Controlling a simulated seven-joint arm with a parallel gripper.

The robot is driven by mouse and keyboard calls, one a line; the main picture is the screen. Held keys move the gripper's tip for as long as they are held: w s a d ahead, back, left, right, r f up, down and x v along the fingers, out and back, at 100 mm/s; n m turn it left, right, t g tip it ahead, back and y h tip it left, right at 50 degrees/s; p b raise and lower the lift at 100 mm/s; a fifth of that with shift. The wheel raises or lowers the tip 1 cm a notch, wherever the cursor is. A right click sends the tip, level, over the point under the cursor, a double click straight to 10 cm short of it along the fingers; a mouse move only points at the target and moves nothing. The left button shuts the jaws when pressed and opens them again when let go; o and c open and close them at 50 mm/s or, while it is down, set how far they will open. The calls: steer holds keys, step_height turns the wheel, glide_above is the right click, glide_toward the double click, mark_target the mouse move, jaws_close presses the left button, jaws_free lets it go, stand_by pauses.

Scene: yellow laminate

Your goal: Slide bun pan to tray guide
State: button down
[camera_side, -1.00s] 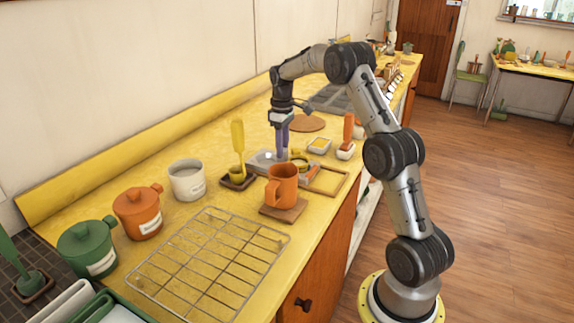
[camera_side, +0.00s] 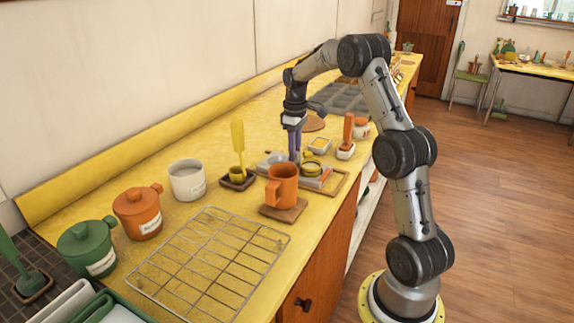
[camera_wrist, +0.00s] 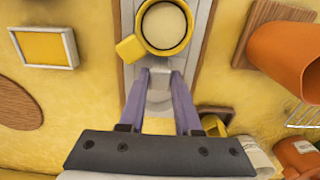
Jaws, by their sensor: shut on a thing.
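The grey bun pan (camera_side: 274,158) lies on the yellow counter with a round yellow cup (camera_side: 311,168) on it. The pan (camera_wrist: 185,66) and the cup (camera_wrist: 165,26) also show in the wrist view. My gripper (camera_side: 295,158) points down and is shut on the near part of the pan; its purple fingers (camera_wrist: 160,74) partly hide the hold. The wooden tray guide (camera_side: 337,186) lies just to the right, and its rails (camera_wrist: 208,45) flank the pan's far part in the wrist view. Whether the pan is fully seated cannot be told.
An orange mug (camera_side: 283,184) on a wooden board stands close in front of the pan. A yellow brush in a holder (camera_side: 238,160) is to the left. A small yellow-filled dish (camera_side: 320,146) and an orange-handled item (camera_side: 347,135) stand behind the guide.

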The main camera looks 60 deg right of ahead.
steer(key=shift+r, duration=0.1)
steer(key=shift+s+d, duration=0.1)
steer(key=shift+s, duration=1.9)
steer(key=c, duration=1.4)
jaws_free()
steer(key=shift+o, duration=0.2)
steer(key=o, duration=0.4)
steer(key=o, duration=0.6)
steer(key=shift+c, duration=0.2)
